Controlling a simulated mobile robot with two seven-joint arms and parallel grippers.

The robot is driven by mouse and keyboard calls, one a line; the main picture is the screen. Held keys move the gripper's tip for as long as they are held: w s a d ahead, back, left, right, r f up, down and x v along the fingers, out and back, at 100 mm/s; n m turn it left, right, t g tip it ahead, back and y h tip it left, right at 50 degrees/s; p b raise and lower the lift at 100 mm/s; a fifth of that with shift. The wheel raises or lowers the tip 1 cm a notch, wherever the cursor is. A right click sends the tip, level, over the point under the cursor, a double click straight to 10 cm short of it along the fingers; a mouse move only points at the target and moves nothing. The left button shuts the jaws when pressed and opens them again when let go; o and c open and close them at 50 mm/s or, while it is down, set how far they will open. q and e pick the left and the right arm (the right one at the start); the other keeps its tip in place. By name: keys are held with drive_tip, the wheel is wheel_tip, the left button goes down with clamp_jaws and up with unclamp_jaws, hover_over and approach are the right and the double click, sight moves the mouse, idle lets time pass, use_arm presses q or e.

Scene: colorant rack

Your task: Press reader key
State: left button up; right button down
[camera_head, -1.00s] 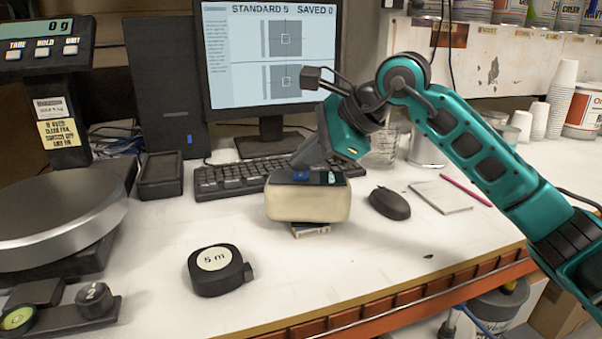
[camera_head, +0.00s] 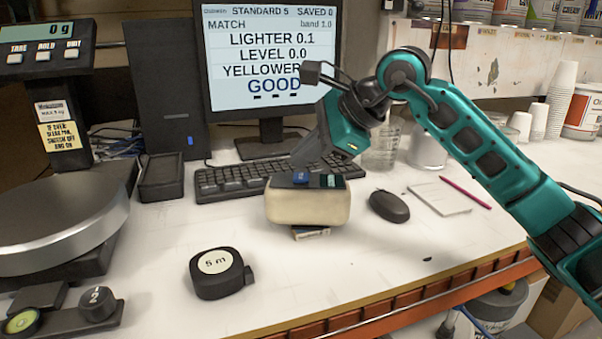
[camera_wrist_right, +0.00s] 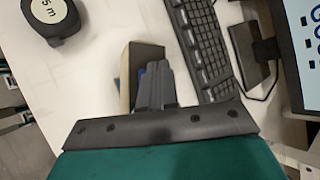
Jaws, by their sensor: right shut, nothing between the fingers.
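The reader (camera_head: 308,206) is a cream box with a dark top, resting on a small card or block (camera_head: 311,233) in front of the keyboard. In the right wrist view the shut fingers (camera_wrist_right: 155,75) cover part of the reader (camera_wrist_right: 138,60). The monitor (camera_head: 268,55) reads MATCH, LIGHTER 0.1, LEVEL 0.0, YELLOWER and GOOD. My left gripper is out of view.
The keyboard (camera_head: 245,177) lies behind the reader and a black mouse (camera_head: 389,205) right of it. A tape measure (camera_head: 217,272) sits front left, and a round scale pan (camera_head: 58,215) far left. A notepad (camera_head: 440,197) and pink pencil lie right. The front table is mostly clear.

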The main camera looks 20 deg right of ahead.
sight(306, 178)
wheel_tip(306, 178, up, 5)
drive_tip(key=p, duration=0.4)
drive_tip(key=shift+f, duration=0.1)
idle(0.7)
